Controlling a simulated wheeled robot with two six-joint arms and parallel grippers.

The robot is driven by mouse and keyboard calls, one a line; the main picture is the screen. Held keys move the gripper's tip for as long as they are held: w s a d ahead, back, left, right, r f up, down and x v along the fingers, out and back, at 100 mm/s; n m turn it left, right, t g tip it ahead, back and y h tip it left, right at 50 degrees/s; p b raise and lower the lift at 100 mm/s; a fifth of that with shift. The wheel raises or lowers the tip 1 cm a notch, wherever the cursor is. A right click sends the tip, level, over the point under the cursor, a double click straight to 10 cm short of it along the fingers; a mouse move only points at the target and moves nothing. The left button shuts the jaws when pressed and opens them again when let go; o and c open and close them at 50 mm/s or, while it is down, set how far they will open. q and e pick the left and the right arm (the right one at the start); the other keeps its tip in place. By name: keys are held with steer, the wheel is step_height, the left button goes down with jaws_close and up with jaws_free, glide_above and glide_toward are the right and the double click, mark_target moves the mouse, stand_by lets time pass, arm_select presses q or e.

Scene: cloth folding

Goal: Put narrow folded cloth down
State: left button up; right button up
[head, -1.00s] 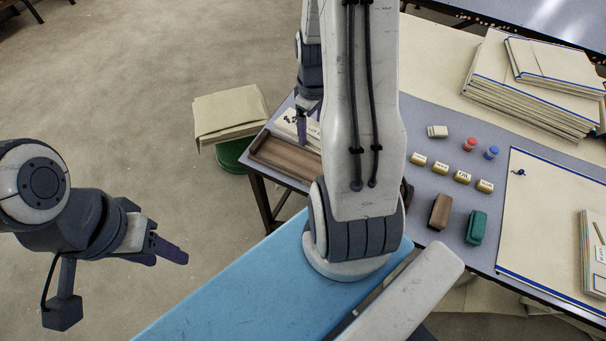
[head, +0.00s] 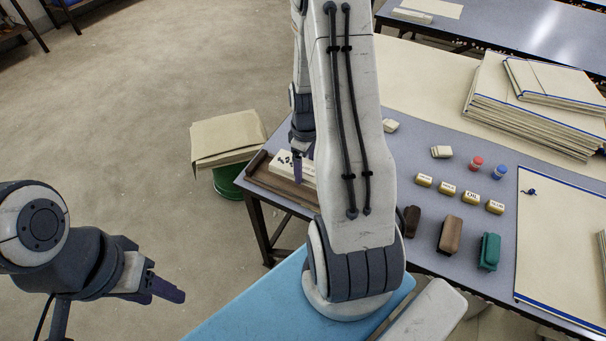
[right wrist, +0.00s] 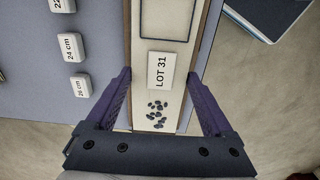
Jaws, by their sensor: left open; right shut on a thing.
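The narrow folded cloth (head: 291,165) is a cream strip with dark speckles. It is over the brown wooden tray (head: 280,190) at the table's left corner. My right gripper (head: 297,178) points down and is shut on it. In the right wrist view the cloth (right wrist: 149,96) lies between the purple fingers (right wrist: 163,80), with a "LOT 31" label and dark specks. The tray's brown sides (right wrist: 127,40) run along it. Whether the cloth rests on the tray floor I cannot tell. My left gripper (head: 180,293) is open and empty, over the floor at lower left.
Yellow-based size blocks (head: 447,189), brown and green blocks (head: 489,251), red and blue jars (head: 475,163) and a cloth stack (head: 530,110) stand right on the table. A green stool with folded cloth (head: 227,140) stands beyond the table's left edge.

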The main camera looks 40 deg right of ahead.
steer(key=shift+w+a+f, duration=0.2)
steer(key=shift+w, duration=0.05)
steer(key=shift+f, duration=0.35)
step_height(320, 180, down, 3)
steer(key=shift+f, duration=0.15)
steer(key=shift+f, duration=0.1)
